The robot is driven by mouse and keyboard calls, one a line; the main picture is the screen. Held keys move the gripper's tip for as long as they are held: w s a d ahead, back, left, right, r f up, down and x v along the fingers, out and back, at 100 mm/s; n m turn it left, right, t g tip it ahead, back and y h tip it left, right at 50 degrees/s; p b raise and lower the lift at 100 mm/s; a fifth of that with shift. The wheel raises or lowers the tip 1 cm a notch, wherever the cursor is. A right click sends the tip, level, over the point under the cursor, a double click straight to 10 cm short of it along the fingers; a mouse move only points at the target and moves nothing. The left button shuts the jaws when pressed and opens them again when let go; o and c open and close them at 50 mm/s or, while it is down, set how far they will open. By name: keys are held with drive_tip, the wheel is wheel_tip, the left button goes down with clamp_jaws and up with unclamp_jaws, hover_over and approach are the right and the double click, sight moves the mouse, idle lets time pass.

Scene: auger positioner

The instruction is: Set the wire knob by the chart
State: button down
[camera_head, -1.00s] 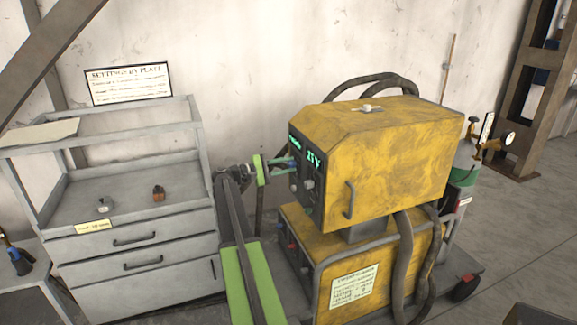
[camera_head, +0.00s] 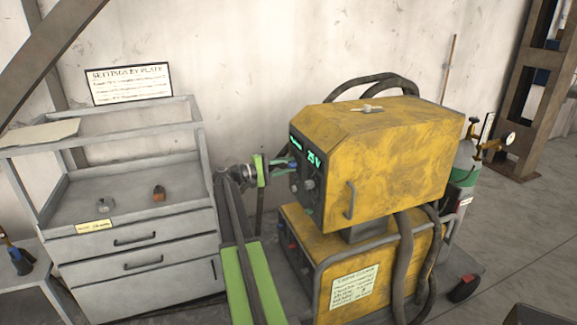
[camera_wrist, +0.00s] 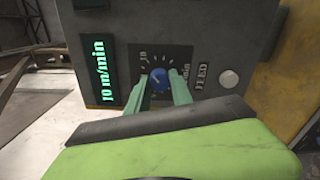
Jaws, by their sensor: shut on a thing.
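The blue wire knob (camera_wrist: 159,80) sits on a dark dial plate marked FEED, on the front of the yellow wire feeder (camera_head: 388,150). My gripper (camera_wrist: 161,88) is shut on it, one green finger on each side. A lit green display (camera_wrist: 101,74) left of the knob reads 10 m/min in the wrist view. In the head view my gripper (camera_head: 279,165) reaches the feeder's front from the left, and a display (camera_head: 314,159) there seems to read 25 V. The chart (camera_head: 129,84), headed "Settings by plate", is on the wall at the left; its rows are too small to read.
A grey drawer cabinet (camera_head: 139,262) with two small items on its tray stands at the left. A second knob (camera_head: 309,184) is on the feeder front. A yellow power unit (camera_head: 290,213) stands below, with hoses beside it. A gas cylinder (camera_head: 465,160) stands at the right.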

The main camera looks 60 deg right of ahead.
drive_tip(key=shift+s+a+f, duration=0.1)
drive_tip(key=shift+f, duration=0.05)
drive_tip(key=c, duration=1.2)
unclamp_jaws()
drive_tip(key=shift+o, duration=0.3)
drive_tip(key=v, duration=1.7)
drive_tip(key=shift+w, duration=0.25)
drive_tip(key=shift+a, duration=0.1)
